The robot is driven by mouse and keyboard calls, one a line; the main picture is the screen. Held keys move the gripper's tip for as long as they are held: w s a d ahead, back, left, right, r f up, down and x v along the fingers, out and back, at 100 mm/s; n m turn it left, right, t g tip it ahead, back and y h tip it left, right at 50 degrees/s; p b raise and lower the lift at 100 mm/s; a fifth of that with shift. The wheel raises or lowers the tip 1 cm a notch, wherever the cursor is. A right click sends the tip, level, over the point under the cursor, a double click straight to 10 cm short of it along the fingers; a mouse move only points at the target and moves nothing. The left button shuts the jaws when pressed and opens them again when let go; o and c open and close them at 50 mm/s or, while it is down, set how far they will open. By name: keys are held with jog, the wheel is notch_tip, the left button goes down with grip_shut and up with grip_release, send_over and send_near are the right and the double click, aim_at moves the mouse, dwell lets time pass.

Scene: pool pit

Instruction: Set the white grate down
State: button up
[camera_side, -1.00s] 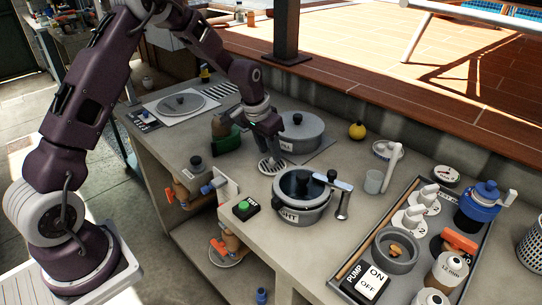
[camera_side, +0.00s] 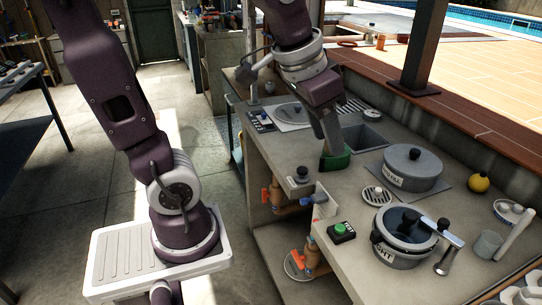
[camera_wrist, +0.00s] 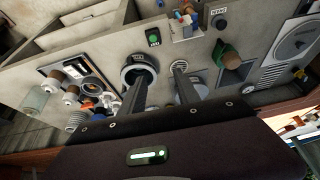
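The white grate (camera_side: 377,196), a small round slotted disc, lies flat on the grey counter between two pots. My gripper (camera_side: 326,138) is raised, apart from the grate, and overlaps the green and brown item in the side view. In the wrist view my gripper (camera_wrist: 160,84) has its two fingers spread with nothing held between them. The grate (camera_wrist: 179,66) shows just beyond the tip of the right finger there, partly covered.
A lidded grey pot (camera_side: 413,168) stands behind the grate, and a pot with a lever (camera_side: 404,236) in front. A green-button box (camera_side: 341,231) and a green and brown item (camera_side: 336,161) are nearby. A square opening (camera_side: 362,138) lies farther back.

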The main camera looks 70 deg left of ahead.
jog(key=shift+o, duration=0.6)
jog(key=s+d+f+t, duration=0.1)
jog(key=s, duration=1)
jog(key=shift+d, duration=0.25)
jog(key=o, duration=0.4)
jog(key=shift+s+f, duration=0.2)
jog(key=shift+s, duration=0.05)
jog(key=shift+c, duration=0.2)
jog(key=o, duration=0.6)
